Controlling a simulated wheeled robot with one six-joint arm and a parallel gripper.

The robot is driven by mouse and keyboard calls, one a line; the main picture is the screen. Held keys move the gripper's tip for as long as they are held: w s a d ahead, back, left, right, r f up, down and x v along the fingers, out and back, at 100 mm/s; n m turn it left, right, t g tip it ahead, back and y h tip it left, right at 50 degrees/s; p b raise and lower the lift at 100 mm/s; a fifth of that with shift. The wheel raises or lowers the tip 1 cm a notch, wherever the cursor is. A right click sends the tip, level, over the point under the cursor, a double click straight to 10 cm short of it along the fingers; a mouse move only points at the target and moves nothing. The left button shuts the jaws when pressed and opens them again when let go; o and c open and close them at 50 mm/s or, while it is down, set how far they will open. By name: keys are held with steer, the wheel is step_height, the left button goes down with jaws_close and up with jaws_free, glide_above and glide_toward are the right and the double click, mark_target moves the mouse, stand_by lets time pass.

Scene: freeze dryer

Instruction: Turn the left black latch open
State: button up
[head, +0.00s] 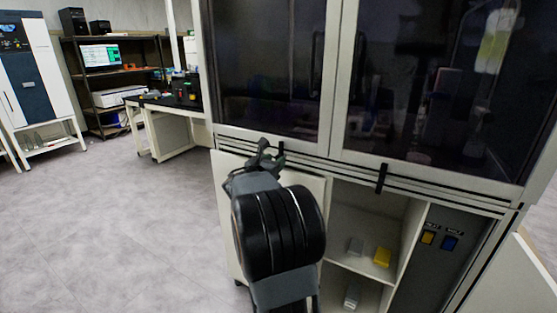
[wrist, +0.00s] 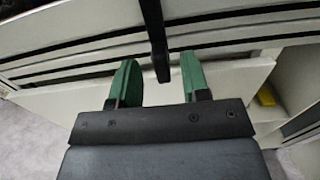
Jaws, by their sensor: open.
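The left black latch (wrist: 154,35) hangs down across the cabinet's horizontal rails in the wrist view. Its lower end lies between the two green fingers of my gripper (wrist: 159,62), with a visible gap to each finger. My gripper is open and holds nothing. In the head view my gripper (head: 268,158) is at the rail below the left dark door, and my arm hides most of the left latch there. A second black latch (head: 382,178) hangs upright on the rail to the right.
The dark glass doors (head: 440,80) stand above the rail. Below is a white panel (head: 230,172) and an open shelf with a yellow block (head: 382,257) and grey blocks. A grey control panel (head: 440,260) is at the lower right. The floor (head: 110,230) on the left is clear.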

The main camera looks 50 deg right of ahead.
mark_target(279, 155)
steer(key=shift+x, duration=1.6)
jaws_close()
